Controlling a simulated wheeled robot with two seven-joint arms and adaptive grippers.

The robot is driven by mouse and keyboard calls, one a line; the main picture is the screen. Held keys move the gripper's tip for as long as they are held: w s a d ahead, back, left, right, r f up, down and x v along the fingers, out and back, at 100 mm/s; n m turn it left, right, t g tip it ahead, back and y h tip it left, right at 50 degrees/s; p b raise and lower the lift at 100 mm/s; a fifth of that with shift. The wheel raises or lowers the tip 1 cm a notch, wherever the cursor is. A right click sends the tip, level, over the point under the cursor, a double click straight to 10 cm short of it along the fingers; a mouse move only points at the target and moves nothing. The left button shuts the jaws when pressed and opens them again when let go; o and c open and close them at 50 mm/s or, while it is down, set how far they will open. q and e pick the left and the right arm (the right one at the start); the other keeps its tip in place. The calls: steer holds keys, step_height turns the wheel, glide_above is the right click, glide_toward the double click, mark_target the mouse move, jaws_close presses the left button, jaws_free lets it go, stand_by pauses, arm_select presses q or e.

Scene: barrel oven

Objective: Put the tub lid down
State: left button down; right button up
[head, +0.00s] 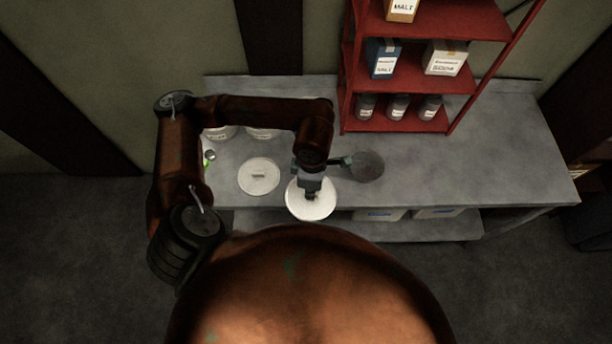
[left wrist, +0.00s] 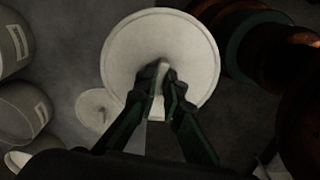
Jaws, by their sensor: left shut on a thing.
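My left gripper (head: 311,194) is shut on the raised grip of a round white tub lid (head: 297,204). The left wrist view shows both fingers (left wrist: 162,85) closed on that grip, with the lid (left wrist: 160,30) roughly square to the camera. The lid is held over the counter's front edge; its exact height is hard to tell. A second white lid (head: 259,176) lies flat on the counter (head: 460,165), left of the held one; it also shows small in the left wrist view (left wrist: 95,103). My right gripper is not in view.
White tubs (head: 262,133) stand at the counter's back left, partly behind my arm. A dark round pan-like thing (head: 368,167) lies right of the gripper. A red shelf (head: 420,80) with boxes and jars stands behind. The counter's right part is clear.

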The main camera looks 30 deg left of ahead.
arm_select(q)
steer(key=shift+s+f+n, duration=0.1)
steer(key=shift+s+n, duration=0.2)
steer(key=shift+n, duration=0.5)
steer(key=shift+w+a+f, duration=0.1)
steer(key=shift+w, duration=0.1)
steer(key=w+a+f, duration=0.2)
steer(key=w+f, duration=0.1)
steer(key=w+a+f+p, duration=0.1)
steer(key=w+a+f, duration=0.2)
steer(key=w, duration=0.1)
steer(key=w+a+f, duration=0.2)
steer(key=w+f, duration=0.1)
steer(key=shift+w+a+p, duration=0.15)
steer(key=shift+a+p, duration=0.1)
steer(key=shift+p, duration=0.1)
steer(key=shift+w+a+f, duration=0.15)
steer(key=shift+w+f, duration=0.05)
steer(key=shift+f, duration=0.1)
step_height(320, 180, down, 3)
steer(key=shift+w+f+p, duration=0.1)
steer(key=shift+p, duration=0.35)
steer(key=shift+f, duration=0.15)
steer(key=c, duration=2.2)
jaws_free()
steer(key=shift+o, duration=0.6)
